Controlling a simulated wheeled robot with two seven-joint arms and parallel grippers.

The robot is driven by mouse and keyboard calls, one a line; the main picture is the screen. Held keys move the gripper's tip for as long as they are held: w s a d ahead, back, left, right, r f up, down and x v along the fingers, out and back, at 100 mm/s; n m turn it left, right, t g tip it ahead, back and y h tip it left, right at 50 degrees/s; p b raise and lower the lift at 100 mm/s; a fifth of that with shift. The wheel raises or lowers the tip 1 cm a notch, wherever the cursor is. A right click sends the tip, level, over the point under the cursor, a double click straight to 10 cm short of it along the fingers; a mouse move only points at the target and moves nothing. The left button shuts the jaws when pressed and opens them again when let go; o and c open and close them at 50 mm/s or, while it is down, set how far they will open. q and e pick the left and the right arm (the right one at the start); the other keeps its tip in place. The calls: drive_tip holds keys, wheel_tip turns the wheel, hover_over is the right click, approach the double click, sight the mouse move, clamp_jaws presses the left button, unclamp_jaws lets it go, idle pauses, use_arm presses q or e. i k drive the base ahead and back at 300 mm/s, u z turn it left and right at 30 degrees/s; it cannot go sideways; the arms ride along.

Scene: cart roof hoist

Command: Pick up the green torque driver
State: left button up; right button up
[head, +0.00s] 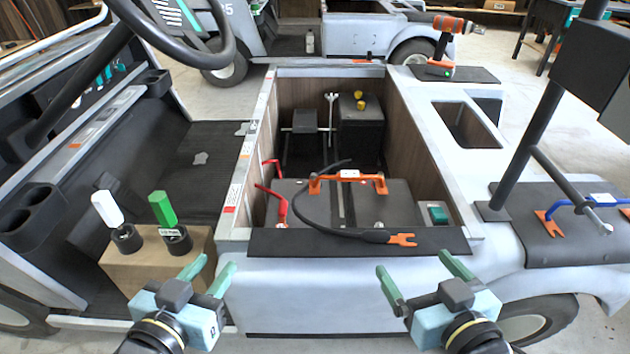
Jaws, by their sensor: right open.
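The green torque driver (163,208) stands handle up, slightly tilted, in a black round holder with a small label on a brown box (145,270). A white-handled driver (107,208) stands in a similar holder to its left. My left gripper (217,263) is to the right of the box and nearer to me, its fingers apart with nothing between them. My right gripper (411,261) is open and empty in front of the cart's side, far right of the drivers. The lower parts of both drivers are hidden in the holders.
An open cart bay (345,150) holds batteries, red cables and an orange bracket (347,182). A black cable with an orange fork end (402,240) lies over the bay's front edge. The steering wheel (228,40) overhangs the upper left.

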sight(160, 206)
drive_tip(key=k, duration=0.5)
drive_tip(key=u, duration=1.25)
drive_tip(key=i, duration=1)
drive_tip(key=z, duration=1.7)
